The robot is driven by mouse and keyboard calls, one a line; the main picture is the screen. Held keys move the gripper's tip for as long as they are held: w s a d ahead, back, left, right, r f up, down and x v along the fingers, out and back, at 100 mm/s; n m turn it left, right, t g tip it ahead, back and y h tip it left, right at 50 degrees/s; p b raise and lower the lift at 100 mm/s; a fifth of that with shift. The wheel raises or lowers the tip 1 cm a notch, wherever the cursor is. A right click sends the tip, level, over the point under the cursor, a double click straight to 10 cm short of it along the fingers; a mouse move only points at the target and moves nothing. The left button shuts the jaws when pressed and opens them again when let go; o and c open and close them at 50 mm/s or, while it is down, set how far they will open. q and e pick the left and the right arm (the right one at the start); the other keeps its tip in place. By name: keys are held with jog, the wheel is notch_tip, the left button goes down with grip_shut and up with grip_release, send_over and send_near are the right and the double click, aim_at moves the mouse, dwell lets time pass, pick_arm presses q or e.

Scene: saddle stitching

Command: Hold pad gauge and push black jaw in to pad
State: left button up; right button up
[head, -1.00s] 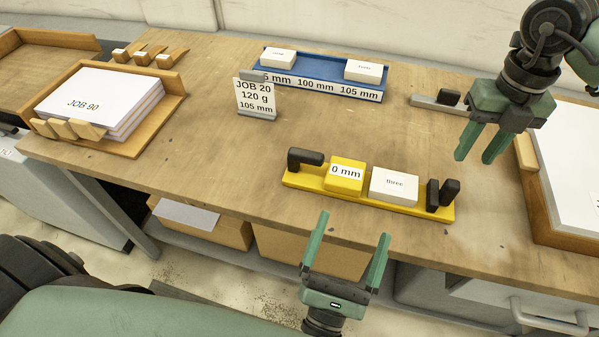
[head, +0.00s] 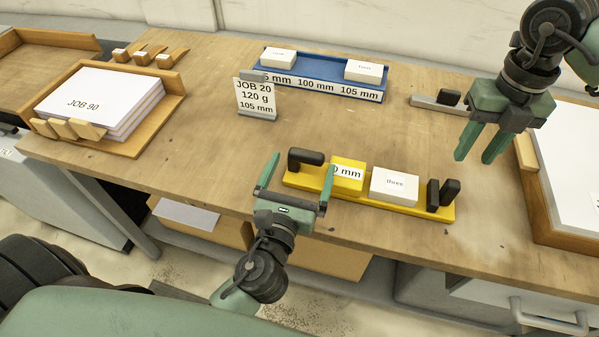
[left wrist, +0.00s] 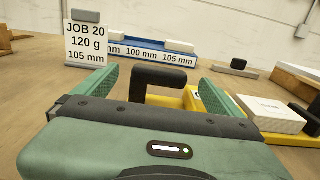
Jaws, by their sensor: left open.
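The yellow pad gauge (head: 407,207) lies on the table near its front edge. It carries a yellow block marked "0 mm" (head: 347,174), a white pad labelled "three" (head: 393,187) and black jaws at the right (head: 440,195). A black handle (head: 305,157) stands at its left end. My left gripper (head: 297,177) is open at that end; in the left wrist view (left wrist: 160,85) the black handle (left wrist: 162,78) shows between its fingers, with no grip visible. My right gripper (head: 484,142) is open and empty above the table at right.
A blue tray (head: 318,68) with two white pads is at the back. A "JOB 20, 120 g, 105 mm" card (head: 255,97) stands left of it. A wooden paper tray (head: 172,98) is at left, another (head: 530,180) at right. The middle table is clear.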

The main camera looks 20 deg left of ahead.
aim_at(308, 151)
pick_arm(q)
jog(key=w, duration=0.6)
jog(key=shift+w+a, duration=0.3)
jog(key=shift+w, duration=0.05)
grip_shut()
pick_arm(e)
grip_shut()
jog(key=n+y, duration=0.1)
jog(key=n, duration=0.1)
jog(key=d+f+n, duration=0.1)
jog(key=n, duration=0.1)
jog(key=shift+w+d+f+g+y, duration=0.1)
jog(key=shift+g+y, duration=0.2)
jog(key=shift+y, duration=0.1)
jog(key=d+f+n+y, duration=0.2)
jog(key=d+n+y, duration=0.2)
jog(key=d+n, duration=0.55)
jog(key=a+f+n, duration=0.1)
jog(key=f, duration=0.2)
jog(key=a+f+n, duration=0.1)
jog(key=a+f, duration=0.1)
jog(key=f, duration=0.1)
jog(key=a+f+n, duration=0.1)
jog(key=f, duration=0.2)
jog(key=shift+w+a, duration=0.2)
jog(key=shift+a, duration=0.15)
